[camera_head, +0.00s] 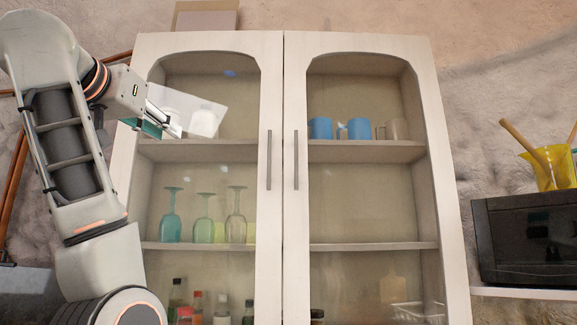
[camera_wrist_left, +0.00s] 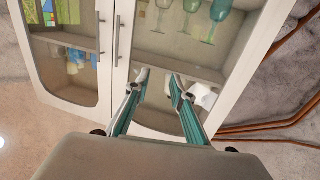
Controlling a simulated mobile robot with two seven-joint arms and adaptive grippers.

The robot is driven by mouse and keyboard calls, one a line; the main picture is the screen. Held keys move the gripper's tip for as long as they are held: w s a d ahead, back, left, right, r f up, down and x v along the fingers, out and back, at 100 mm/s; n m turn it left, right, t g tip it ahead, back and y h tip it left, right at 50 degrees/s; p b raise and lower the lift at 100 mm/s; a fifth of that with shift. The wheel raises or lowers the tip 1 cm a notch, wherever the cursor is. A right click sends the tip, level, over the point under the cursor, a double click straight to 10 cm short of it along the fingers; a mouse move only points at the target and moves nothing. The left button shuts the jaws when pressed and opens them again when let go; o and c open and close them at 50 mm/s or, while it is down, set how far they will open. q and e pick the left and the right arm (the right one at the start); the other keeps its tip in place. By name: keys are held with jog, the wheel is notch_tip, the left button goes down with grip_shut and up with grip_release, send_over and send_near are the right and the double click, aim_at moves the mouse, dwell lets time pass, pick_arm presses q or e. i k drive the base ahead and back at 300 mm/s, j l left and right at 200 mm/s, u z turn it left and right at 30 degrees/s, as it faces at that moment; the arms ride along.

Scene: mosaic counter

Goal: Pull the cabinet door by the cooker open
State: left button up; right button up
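A cream cabinet has two glass doors, both shut. The left door (camera_head: 271,230) has a vertical bar handle (camera_head: 269,160), and the right door (camera_head: 296,230) has its own bar handle (camera_head: 296,160) beside it. Both handles also show in the left wrist view, the left door's handle (camera_wrist_left: 117,40) nearer my fingers. My left gripper (camera_head: 172,122) is in front of the left door's upper left part, well left of the handles. In the left wrist view its fingers (camera_wrist_left: 158,80) are apart with nothing between them. My right gripper is in neither view.
Behind the glass are stemmed glasses (camera_head: 236,215), blue mugs (camera_head: 358,129), a white cup (camera_head: 203,122) and bottles (camera_head: 196,303). A black box-like appliance (camera_head: 530,237) stands at right, a yellow jug (camera_head: 552,168) on it. A box (camera_head: 207,18) sits above the cabinet.

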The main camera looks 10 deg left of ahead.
aim_at(265, 48)
jog(key=i+l, duration=0.7)
